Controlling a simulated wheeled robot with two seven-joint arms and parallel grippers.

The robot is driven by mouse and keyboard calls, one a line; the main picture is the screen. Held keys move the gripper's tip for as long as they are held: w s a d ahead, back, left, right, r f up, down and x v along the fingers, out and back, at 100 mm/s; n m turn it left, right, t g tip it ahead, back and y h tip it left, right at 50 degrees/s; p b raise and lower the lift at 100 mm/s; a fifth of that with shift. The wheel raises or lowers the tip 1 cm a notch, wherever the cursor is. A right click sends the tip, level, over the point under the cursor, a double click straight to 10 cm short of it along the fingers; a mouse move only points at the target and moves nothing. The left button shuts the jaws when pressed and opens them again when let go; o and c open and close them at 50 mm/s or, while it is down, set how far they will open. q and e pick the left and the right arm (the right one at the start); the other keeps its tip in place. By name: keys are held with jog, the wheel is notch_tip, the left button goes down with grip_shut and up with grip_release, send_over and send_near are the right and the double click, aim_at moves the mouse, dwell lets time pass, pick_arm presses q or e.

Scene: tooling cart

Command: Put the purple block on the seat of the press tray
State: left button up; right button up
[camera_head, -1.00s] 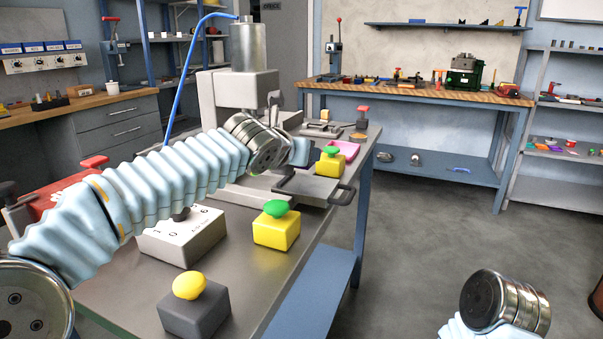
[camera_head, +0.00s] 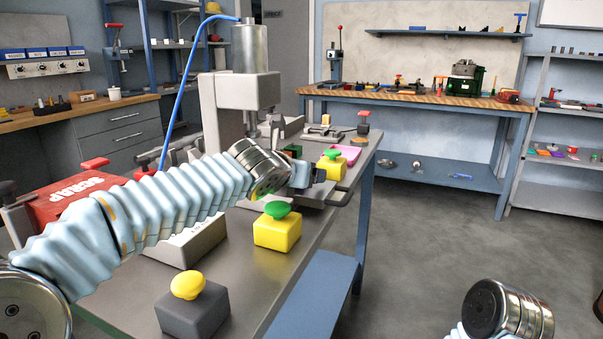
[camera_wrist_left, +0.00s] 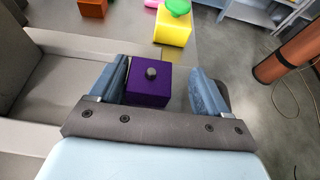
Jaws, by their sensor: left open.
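The purple block (camera_wrist_left: 147,88), with a dark round knob on top, stands between the spread fingers of my left gripper (camera_wrist_left: 160,78) in the left wrist view. Gaps show beside it, the wider one on the right. My left gripper (camera_head: 308,178) is open over the press tray (camera_head: 343,197) in the head view. My arm and gripper hide most of the tray and its seat there, so I cannot tell how the block sits on the seat. The block is not discernible in the head view. My right arm's wrist shows at bottom right, its fingers out of frame.
The press (camera_head: 240,95) rises just behind my left gripper. Yellow blocks with green buttons (camera_head: 277,230) (camera_head: 331,165) stand along the cart's right side. A grey box with a yellow button (camera_head: 192,308) stands in front. A red scrap bin (camera_head: 75,198) is at left.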

pick_arm(q)
jog(key=shift+r, duration=0.2)
jog(key=shift+s+a+r, duration=0.15)
jog(key=shift+s+a, duration=0.05)
jog(key=shift+s, duration=0.05)
jog(key=v, duration=1.1)
jog(key=shift+s, duration=0.15)
dwell(0.5)
